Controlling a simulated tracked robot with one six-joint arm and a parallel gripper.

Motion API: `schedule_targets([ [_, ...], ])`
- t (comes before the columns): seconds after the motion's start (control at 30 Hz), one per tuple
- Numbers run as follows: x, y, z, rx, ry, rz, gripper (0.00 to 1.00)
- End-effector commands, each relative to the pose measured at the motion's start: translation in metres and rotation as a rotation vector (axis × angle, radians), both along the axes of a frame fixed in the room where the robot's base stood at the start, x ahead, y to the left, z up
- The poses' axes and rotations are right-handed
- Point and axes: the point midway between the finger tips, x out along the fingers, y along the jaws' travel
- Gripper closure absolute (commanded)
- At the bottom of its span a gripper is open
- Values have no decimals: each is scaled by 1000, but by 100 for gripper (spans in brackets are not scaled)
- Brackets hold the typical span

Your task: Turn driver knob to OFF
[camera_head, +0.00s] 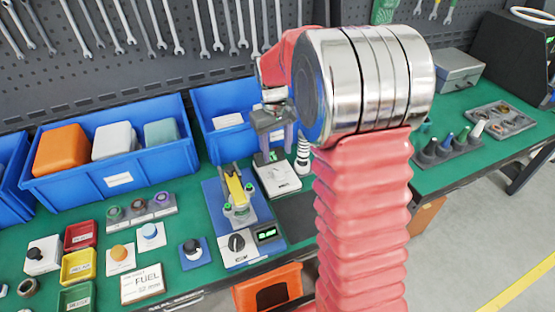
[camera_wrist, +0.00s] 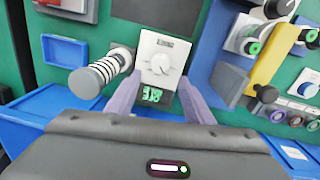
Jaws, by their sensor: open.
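A small white unit (camera_wrist: 176,45) has a round pale knob (camera_wrist: 160,64) on its face and a display with green characters (camera_wrist: 157,95); I take this knob as the driver knob, though its lettering is too small to read. In the head view the white unit (camera_head: 283,184) stands at the back of the bench, with its knob not clear. My gripper (camera_wrist: 159,88) is open and empty, with its two fingers on either side of the unit's display end. In the head view my gripper (camera_head: 277,146) is above the unit, pointing down. The knob's setting cannot be told.
A coil spring post (camera_wrist: 106,70) stands close beside the unit. A blue fixture (camera_head: 214,195) with a yellow lever (camera_head: 236,188) and a black knob (camera_head: 236,242) is nearby. Blue bins (camera_head: 110,182) stand behind. Several buttons and small boxes fill the bench at left.

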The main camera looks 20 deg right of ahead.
Motion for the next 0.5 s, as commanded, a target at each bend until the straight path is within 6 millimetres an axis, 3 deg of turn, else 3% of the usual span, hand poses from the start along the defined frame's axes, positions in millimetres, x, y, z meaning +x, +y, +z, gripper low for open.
schedule_targets([
  [0.2,1,2,37,-1,-3,0,52],
  [0.5,0,3,56,0,-1,1,52],
])
